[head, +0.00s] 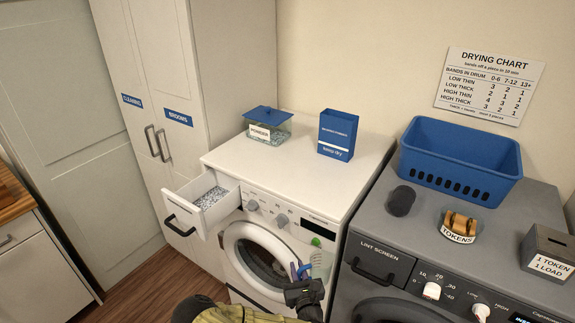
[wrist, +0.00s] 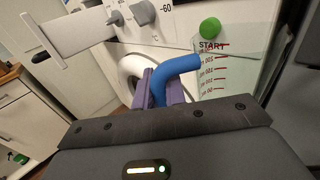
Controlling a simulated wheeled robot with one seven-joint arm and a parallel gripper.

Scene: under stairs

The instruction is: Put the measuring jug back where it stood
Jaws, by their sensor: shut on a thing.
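The measuring jug (head: 321,264) is clear, with red marks and a blue handle; it also shows in the wrist view (wrist: 222,80). My gripper (head: 299,273) is shut on the handle, its purple fingers (wrist: 160,86) on either side of the blue bar. The jug hangs in front of the washing machine (head: 300,225), right of its round door and below its top. It looks close to upright. I see nothing in it, but its lower part is hidden in the wrist view by my gripper.
The detergent drawer (head: 201,204) is pulled out, with pale granules in it. On the white top stand a blue-lidded powder tub (head: 268,127) and a blue box (head: 337,135), with bare space around them. The grey dryer (head: 405,235) carries a blue basket (head: 460,160), a token dish and a token box.

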